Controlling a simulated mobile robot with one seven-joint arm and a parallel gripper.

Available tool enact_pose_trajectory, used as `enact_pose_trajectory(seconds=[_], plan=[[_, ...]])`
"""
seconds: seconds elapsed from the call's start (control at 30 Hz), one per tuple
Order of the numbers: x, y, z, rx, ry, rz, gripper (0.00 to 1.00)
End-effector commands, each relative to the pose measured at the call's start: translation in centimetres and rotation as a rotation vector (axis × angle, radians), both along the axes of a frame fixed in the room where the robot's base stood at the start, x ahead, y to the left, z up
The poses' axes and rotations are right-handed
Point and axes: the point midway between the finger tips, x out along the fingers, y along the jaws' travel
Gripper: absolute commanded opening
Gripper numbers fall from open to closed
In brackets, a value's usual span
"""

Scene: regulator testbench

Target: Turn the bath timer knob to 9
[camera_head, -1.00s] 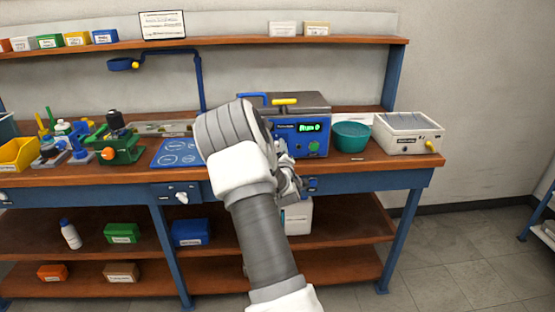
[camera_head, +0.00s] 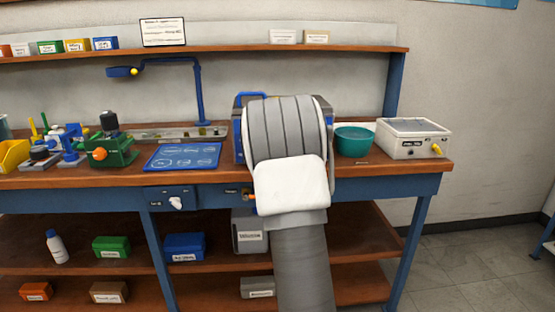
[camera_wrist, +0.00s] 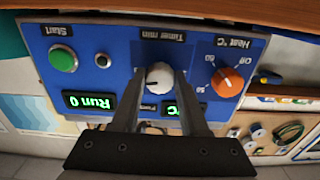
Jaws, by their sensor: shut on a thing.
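The bath (camera_wrist: 90,38) shows its blue front panel upside down in the wrist view. Its white timer knob (camera_wrist: 159,70) sits mid-panel by the "Timer min" label. My gripper (camera_wrist: 160,80) has one finger on either side of this knob and is shut on it. The knob's pointer and scale numbers cannot be made out. A green display (camera_wrist: 90,103) reads "Run 0"; a second display is partly hidden behind a finger. In the head view my arm covers most of the bath, with a blue side edge (camera_head: 238,143) showing.
On the panel, an orange heat knob (camera_wrist: 227,81) and a green Start button (camera_wrist: 63,58) flank the timer knob. On the bench, a teal bowl (camera_head: 353,140) and a white box (camera_head: 411,140) stand right of the bath; a blue mat (camera_head: 184,156) lies left.

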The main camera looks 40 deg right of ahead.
Motion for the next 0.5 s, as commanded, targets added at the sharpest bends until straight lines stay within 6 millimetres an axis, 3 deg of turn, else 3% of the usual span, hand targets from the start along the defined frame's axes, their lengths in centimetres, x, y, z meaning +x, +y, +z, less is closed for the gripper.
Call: enact_pose_trajectory(seconds=[0.5], plan=[[0.01, -0.06, 0.07, 0.158, -0.099, -0.001, 0.0]])
